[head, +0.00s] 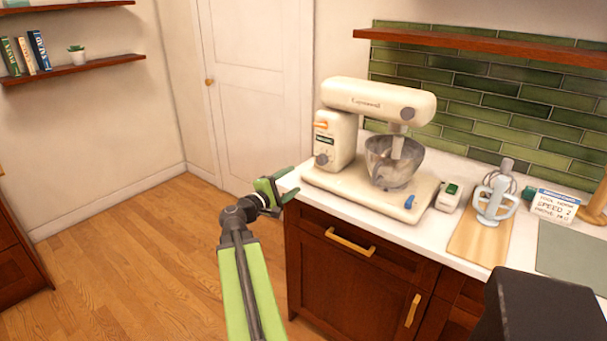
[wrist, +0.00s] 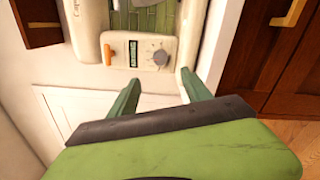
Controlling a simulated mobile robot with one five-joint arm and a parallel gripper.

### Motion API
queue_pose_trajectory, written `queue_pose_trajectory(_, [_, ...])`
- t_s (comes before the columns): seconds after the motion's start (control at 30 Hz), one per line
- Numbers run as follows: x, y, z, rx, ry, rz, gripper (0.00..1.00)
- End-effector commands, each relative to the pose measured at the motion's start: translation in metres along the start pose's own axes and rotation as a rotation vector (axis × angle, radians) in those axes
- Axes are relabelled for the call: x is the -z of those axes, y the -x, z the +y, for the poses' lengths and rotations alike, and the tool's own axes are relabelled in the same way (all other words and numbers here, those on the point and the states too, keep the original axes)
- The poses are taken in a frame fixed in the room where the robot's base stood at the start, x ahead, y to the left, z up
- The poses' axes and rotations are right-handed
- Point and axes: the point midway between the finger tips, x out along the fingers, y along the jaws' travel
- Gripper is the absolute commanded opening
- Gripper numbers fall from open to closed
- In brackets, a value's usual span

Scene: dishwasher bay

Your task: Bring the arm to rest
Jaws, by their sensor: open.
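My gripper (head: 277,190) is at the end of my green arm, beside the left end of the counter in the head view. Its jaws are open, with nothing between them. In the wrist view my gripper (wrist: 160,90) shows two green fingers spread apart. Beyond them is the cream side of the stand mixer (wrist: 140,52), with an orange lever and a grey dial. In the head view the stand mixer (head: 338,140) stands on the counter, to the right of my gripper and apart from it, with a metal bowl (head: 393,165) under its head.
The white counter (head: 425,225) also holds a small white-and-green box (head: 449,197), a wooden board (head: 480,237) with mixer attachments on it, and a label card (head: 555,206). Wooden cabinets (head: 335,275) are below. The wooden floor (head: 130,260) at left is clear.

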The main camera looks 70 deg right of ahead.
Motion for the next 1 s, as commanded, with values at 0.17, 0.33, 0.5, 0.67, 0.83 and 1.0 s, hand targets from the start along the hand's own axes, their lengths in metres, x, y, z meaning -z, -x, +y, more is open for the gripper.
queue_pose_trajectory(0.17, [0.0, 0.02, 0.0, 0.0, 0.0, 0.0, 0.57])
queue_pose_trajectory(0.33, [0.0, 0.022, 0.0, 0.0, 0.0, -0.001, 0.57])
queue_pose_trajectory(0.5, [0.0, 0.021, 0.0, 0.0, 0.0, -0.001, 0.57])
queue_pose_trajectory(0.67, [0.0, 0.021, 0.0, 0.0, 0.0, -0.001, 0.57])
queue_pose_trajectory(0.83, [0.028, 0.051, 0.021, -0.02, 0.0, 0.061, 0.57])
queue_pose_trajectory(1.0, [0.106, 0.158, 0.067, -0.045, -0.018, 0.265, 0.57])
